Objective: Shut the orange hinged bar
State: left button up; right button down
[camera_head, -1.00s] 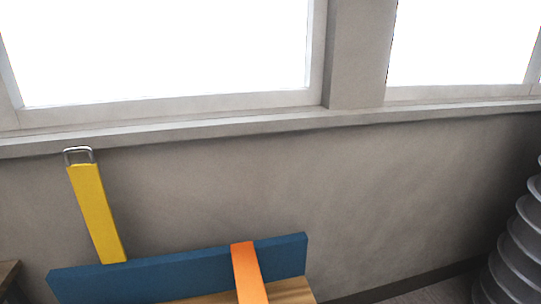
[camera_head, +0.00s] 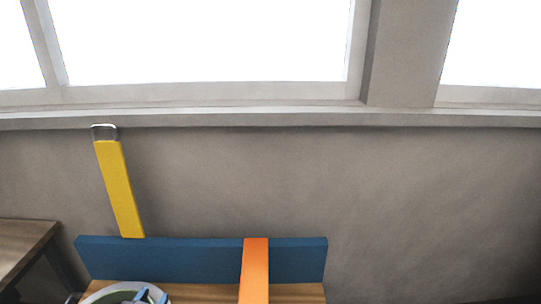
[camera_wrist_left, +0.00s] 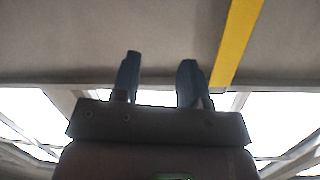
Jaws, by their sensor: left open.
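The orange hinged bar (camera_head: 255,268) crosses the blue board (camera_head: 200,262) in the head view and runs down out of the bottom edge. Its near end is hidden, so I cannot tell how far it is folded. A yellow bar (camera_head: 120,190) with a metal loop at its tip stands raised and slightly tilted at the board's left part. My left gripper (camera_head: 150,296) shows at the bottom, left of the orange bar and apart from it. In the left wrist view my gripper's fingers (camera_wrist_left: 158,80) are apart and empty, with the yellow bar (camera_wrist_left: 237,42) to their right. My right gripper is out of view.
A wooden surface (camera_head: 205,293) lies in front of the blue board. A wooden table (camera_head: 25,245) stands at the left. A grey wall (camera_head: 420,190) and a window ledge (camera_head: 250,117) are behind. No object shows right of the board.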

pick_arm(q)
jog(key=w+d+r+m+t+h+b, duration=0.25)
jog(key=w+r+m+t, duration=0.3)
jog(key=w+r, duration=0.9)
jog(key=w+d+r+m+g+h+b, duration=0.1)
jog(key=w+d+r+m+g+h, duration=0.2)
jog(key=r+m+h, duration=0.65)
jog(key=w+d+r+m+g+h+b, duration=0.15)
jog(key=d+r+m+h, duration=0.35)
jog(key=r+m, duration=0.6)
jog(key=d+f+m+g, duration=0.3)
jog(key=d+m+g, duration=0.4)
jog(key=m, duration=0.5)
jog(key=s+d+f+m+g, duration=0.1)
jog(key=d+f+m+g, duration=0.2)
jog(key=d+m+g, duration=0.5)
jog(key=m+g, duration=0.1)
jog(key=m, duration=0.4)
jog(key=shift+s+f+g+p, duration=0.15)
jog(key=shift+s+g+p, duration=0.05)
jog(key=shift+g+p, duration=0.15)
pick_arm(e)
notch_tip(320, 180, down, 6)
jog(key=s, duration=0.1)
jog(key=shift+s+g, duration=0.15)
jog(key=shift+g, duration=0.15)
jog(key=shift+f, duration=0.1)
